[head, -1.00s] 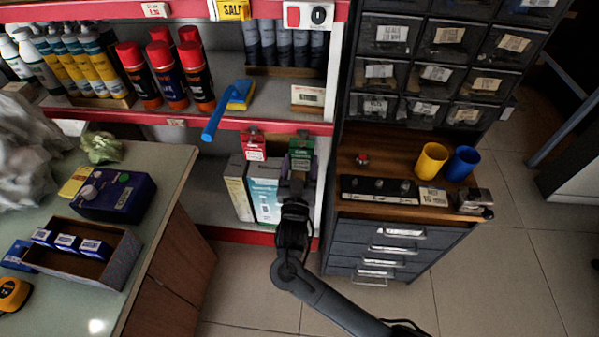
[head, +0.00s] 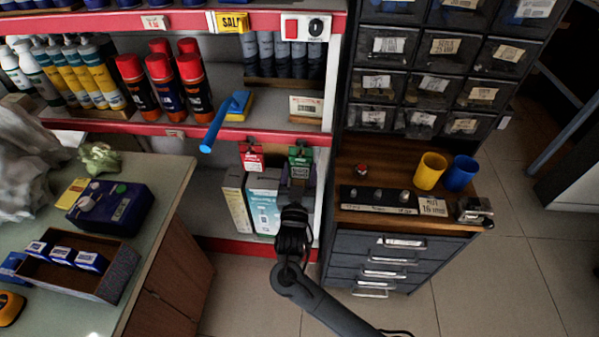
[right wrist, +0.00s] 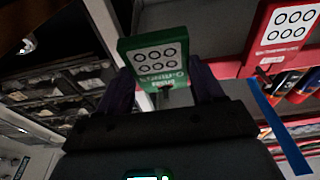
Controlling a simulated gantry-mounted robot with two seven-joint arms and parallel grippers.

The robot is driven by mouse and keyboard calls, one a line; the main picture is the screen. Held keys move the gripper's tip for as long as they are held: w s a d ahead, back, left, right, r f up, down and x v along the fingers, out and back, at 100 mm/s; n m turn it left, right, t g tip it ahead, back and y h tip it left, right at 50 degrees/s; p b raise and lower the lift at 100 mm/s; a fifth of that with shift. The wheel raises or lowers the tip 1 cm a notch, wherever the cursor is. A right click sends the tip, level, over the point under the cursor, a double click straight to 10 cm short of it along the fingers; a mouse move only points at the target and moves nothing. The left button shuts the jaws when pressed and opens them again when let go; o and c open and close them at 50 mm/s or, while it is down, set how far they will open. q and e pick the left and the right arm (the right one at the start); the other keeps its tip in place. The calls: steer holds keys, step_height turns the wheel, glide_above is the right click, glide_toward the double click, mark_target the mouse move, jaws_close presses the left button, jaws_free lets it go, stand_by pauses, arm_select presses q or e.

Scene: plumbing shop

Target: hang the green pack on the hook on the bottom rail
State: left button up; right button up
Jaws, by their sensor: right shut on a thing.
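The green pack (head: 299,161) is at the red bottom rail (head: 180,131), just right of a hanging red pack (head: 251,157). My right gripper (head: 298,181) is shut on the green pack from below and in front. In the right wrist view the green pack (right wrist: 158,62) is between the dark fingers of my right gripper (right wrist: 165,95), with its face of ringed circles showing. The hook is hidden behind the pack, so I cannot tell whether the pack is on it. My left gripper is not in view.
Boxes (head: 264,203) stand on the lower shelf close left of my right gripper. A blue-handled brush (head: 225,119) juts over the rail. The drawer cabinet (head: 385,262) is close on the right. The counter (head: 171,190) is at left.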

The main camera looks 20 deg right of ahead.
steer(key=o, duration=1.1)
